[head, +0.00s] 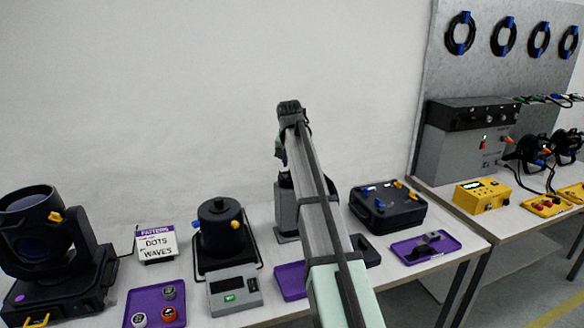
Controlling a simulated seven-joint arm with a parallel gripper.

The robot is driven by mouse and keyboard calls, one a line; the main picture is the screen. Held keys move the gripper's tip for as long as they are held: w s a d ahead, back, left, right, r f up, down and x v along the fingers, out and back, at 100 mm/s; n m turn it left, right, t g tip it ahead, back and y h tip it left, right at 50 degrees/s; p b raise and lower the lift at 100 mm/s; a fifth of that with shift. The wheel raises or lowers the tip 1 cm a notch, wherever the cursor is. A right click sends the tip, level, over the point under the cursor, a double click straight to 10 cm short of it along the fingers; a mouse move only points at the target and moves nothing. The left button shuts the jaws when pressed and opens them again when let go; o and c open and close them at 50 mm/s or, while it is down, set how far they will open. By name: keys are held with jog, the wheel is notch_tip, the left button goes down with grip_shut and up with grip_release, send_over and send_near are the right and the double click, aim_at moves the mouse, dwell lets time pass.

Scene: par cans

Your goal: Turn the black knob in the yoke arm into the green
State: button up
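A black moving-head light (40,235) stands at the far left, its head held between the arms of a yoke, with a yellow knob (56,217) on its side. A black can-shaped lamp (221,232) in a black frame stands right of it, with a yellow knob (235,224) and a blue one (196,225) at its sides. I cannot make out which part is the black knob, nor a green zone beside it. My arm rises across the middle; its end (285,145) is above the table, apart from both lamps. Its fingers cannot be made out.
A grey box with a green display (234,290) sits before the can. Purple trays (180,291) hold small parts. A sign (156,243) stands between the lamps. A black case (386,207) is right of my arm. A second table with yellow boxes (481,196) is farther right.

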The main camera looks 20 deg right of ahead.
jog(key=shift+x, duration=1.45)
jog(key=shift+c, duration=0.2)
grip_shut()
